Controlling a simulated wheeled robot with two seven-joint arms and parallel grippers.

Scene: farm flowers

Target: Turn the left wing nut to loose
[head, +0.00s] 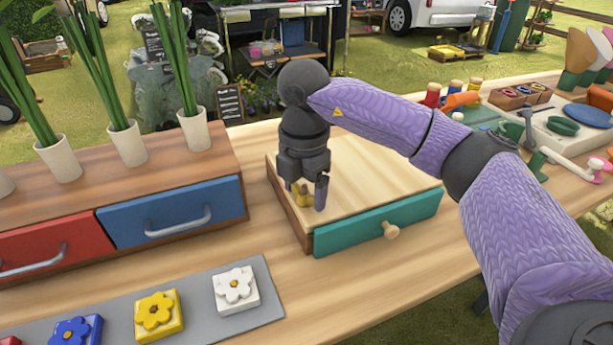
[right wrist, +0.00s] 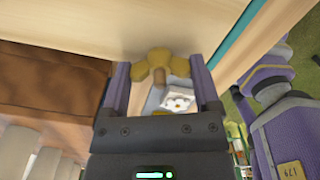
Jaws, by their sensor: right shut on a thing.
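The brass-yellow wing nut (head: 301,192) stands at the left side of the light wooden box top (head: 372,172). No second wing nut shows; my right arm covers part of the box top. My left gripper is not in view.
The box has a teal drawer (head: 370,226) with a wooden knob (head: 390,230). A brown cabinet with a blue drawer (head: 172,213) and a red drawer (head: 38,245) stands to its left. Flower tiles lie on a grey mat (head: 212,329). Tools crowd the table's right.

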